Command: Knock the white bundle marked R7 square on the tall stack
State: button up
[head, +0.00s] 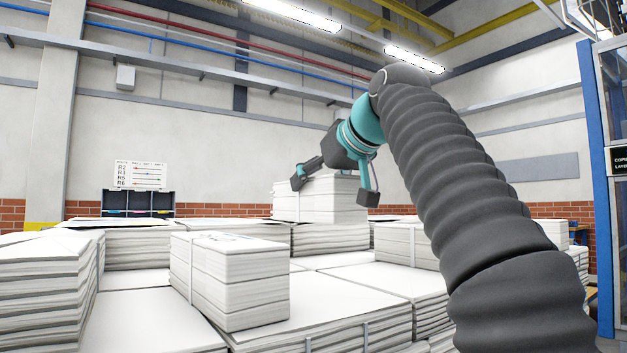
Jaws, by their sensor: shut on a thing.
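My gripper (333,190) is at the tall stack (330,237) in the middle of the head view. Its two fingers span the white bundle (325,206) on top of that stack, one finger at the left and one at the right, and it is shut on this bundle. The bundle rests on the stack and looks roughly level. A thin strap runs down its left part. No R7 mark can be read on it from here, and its far sides are hidden. Whether its edges line up with the layer below is hard to tell.
A strapped white bundle (240,285) stands nearer, on a wide paper layer (150,312). Another stack (40,290) is at the left, and a smaller bundle (405,245) to the right. A blue post (597,190) rises at the far right. A sign (140,175) hangs behind.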

jog(key=shift+s+f, duration=0.1)
jog(key=shift+f, duration=2.15)
jog(key=shift+f+b, duration=0.9)
jog(key=shift+f, duration=0.5)
jog(key=shift+w+a+p, duration=0.4)
jog(key=shift+w, duration=0.2)
jog(key=shift+w+a+p, duration=0.4)
jog(key=shift+w, duration=0.2)
jog(key=shift+s+d+b, duration=0.25)
jog(key=shift+s+d, duration=0.25)
jog(key=shift+s, duration=0.2)
jog(key=shift+s+d+b, duration=0.25)
jog(key=shift+s+d, duration=0.2)
jog(key=shift+s, duration=0.2)
jog(key=shift+r+p, duration=0.7)
jog(key=shift+r, duration=2.3)
